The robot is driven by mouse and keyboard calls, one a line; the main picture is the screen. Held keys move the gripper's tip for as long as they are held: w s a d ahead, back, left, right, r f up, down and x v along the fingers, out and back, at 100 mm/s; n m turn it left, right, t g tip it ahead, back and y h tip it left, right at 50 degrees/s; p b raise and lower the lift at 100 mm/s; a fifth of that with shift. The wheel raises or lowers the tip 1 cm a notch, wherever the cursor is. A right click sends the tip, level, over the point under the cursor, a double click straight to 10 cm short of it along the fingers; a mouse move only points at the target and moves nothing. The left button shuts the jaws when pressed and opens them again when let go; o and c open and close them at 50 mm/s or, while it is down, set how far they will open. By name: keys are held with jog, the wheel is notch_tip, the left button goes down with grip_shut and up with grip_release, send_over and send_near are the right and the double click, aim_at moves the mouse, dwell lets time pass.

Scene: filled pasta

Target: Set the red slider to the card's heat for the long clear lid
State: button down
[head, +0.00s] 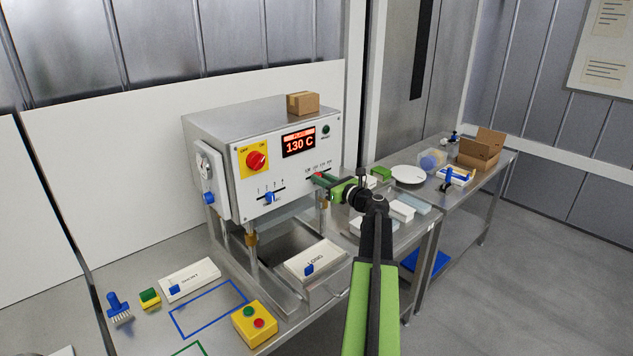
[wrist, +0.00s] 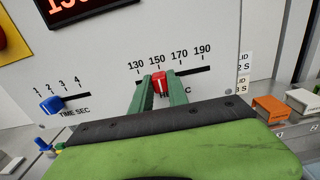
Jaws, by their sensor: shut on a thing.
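The red slider (wrist: 158,82) sits in the heat slot under the marks 130, 150, 170 and 190. It stands at or close to the 150 mark. My gripper (wrist: 160,88) is shut on it, with one green finger on each side. In the head view my gripper (head: 318,179) reaches the right part of the machine's front. The display (head: 299,142) reads 130 C. A card (wrist: 242,75) shows only in part right of the slot, with "LID", "2 S" and "3 S"; its heat figures are hidden. A white plate marked LONG (head: 315,258) lies in the machine's drawer.
A blue time slider (wrist: 50,104) is left of the heat slot, near mark 1 or 2. A red knob (head: 256,161) is on the machine's front. A plate marked SHORT (head: 190,279) and a yellow button box (head: 254,323) lie on the bench. White and clear items crowd the right side.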

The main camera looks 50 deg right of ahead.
jog(key=shift+d, duration=0.15)
jog(key=c, duration=1.3)
grip_release()
jog(key=s, duration=0.5)
jog(key=s+a, duration=0.1)
jog(key=s, duration=1.1)
jog(key=shift+s+a, duration=0.15)
jog(key=shift+s, duration=0.1)
